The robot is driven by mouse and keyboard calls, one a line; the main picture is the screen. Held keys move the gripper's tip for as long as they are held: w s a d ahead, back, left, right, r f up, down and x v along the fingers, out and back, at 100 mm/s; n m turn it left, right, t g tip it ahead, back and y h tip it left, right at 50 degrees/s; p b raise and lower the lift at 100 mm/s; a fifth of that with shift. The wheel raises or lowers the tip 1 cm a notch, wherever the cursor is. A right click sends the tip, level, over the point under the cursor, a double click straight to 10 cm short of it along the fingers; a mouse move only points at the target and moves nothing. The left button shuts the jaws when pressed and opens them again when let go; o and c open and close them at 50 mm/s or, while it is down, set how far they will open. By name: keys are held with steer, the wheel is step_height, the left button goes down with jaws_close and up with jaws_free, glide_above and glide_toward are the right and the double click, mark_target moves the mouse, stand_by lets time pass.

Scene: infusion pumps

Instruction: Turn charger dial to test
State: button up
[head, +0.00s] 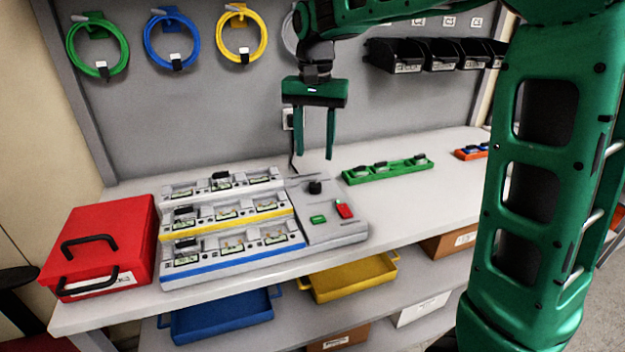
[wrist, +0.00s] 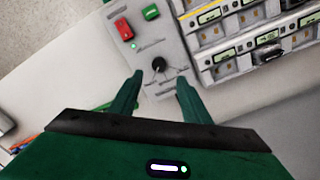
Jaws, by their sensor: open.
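The charger (head: 232,250) is a light grey multi-bay unit on the white bench. Its control panel (head: 335,228) is at the right end. A black dial (head: 315,187) sits on the panel's far part; it also shows as a round knob with a pale pointer mark in the wrist view (wrist: 159,65). My gripper (head: 329,158) is open, pointing down, above and slightly right of the dial in the head view. In the wrist view the dial appears just beyond and between the two fingertips (wrist: 160,80), with nothing held. The dial's markings are too small to read.
A red rocker switch (head: 345,209) and a green button (head: 318,219) are near the dial. A green tray (head: 389,172) with black items lies to the right. A red case (head: 103,240) stands left. Black bins (head: 398,56) hang on the back panel.

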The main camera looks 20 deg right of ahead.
mark_target(314, 184)
step_height(314, 184, down, 9)
steer(key=shift+f, duration=0.15)
stand_by(0.4)
steer(key=c, duration=1)
